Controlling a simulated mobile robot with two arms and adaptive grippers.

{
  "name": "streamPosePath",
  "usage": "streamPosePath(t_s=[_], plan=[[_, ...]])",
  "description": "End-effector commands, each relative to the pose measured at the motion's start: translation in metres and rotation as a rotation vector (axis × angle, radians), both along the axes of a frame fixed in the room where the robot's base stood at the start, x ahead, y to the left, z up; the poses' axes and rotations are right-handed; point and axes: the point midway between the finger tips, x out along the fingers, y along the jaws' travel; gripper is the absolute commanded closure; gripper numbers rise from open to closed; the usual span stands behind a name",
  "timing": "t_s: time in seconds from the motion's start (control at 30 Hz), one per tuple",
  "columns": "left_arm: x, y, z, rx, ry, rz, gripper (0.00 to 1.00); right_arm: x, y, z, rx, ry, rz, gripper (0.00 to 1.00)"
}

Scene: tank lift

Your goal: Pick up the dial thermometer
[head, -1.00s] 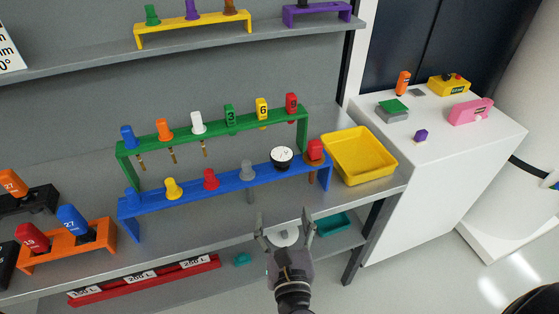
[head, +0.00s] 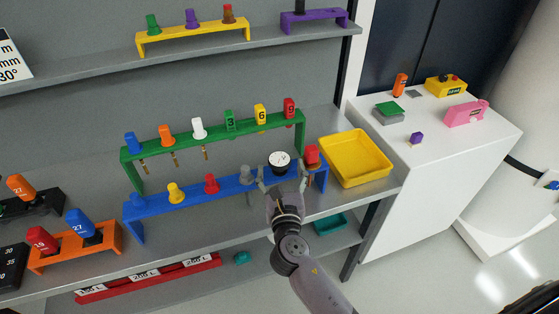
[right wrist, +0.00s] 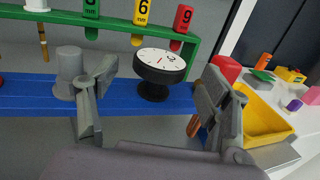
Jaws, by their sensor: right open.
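The dial thermometer (head: 280,160) has a round white face and a black body. It sits in the blue rack (head: 206,191) on the shelf, between a grey knob (head: 246,174) and a red handle (head: 312,154). My right gripper (head: 282,180) is open just in front of it. In the right wrist view the thermometer (right wrist: 158,68) shows ahead, between and beyond the two fingers of the gripper (right wrist: 155,105); I see no contact. The lower part of the thermometer is hidden. My left gripper is not in view.
The green rack (head: 213,132) with several coloured handles stands behind the blue rack. A yellow tray (head: 384,178) is to the right. A white cabinet (head: 432,165) stands further right. An upper shelf (head: 180,58) runs across the back.

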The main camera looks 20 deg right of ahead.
Motion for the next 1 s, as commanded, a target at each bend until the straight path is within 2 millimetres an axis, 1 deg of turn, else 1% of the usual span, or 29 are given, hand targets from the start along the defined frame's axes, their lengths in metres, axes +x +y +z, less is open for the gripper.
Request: streamPosePath(t_s=[0.03,0.07,0.2,0.3,0.5,0.57,1.0], plan=[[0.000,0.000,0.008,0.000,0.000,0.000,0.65,0.009,-0.002,0.008,0.000,-0.002,0.000,0.28],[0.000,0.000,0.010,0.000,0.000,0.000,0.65,0.014,-0.002,0.009,0.000,-0.002,0.000,0.28],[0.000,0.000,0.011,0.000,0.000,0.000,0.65,0.031,-0.007,0.006,0.000,-0.001,0.000,0.28],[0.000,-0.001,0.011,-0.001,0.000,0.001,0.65,0.036,-0.007,0.006,0.002,-0.001,0.001,0.28],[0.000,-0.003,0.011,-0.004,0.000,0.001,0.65,0.036,-0.008,0.005,0.001,-0.001,0.001,0.28],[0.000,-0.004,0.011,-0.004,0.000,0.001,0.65,0.036,-0.008,0.005,0.001,-0.001,0.001,0.32],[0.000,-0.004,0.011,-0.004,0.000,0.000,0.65,0.036,-0.008,0.005,0.001,-0.001,0.000,0.61]])
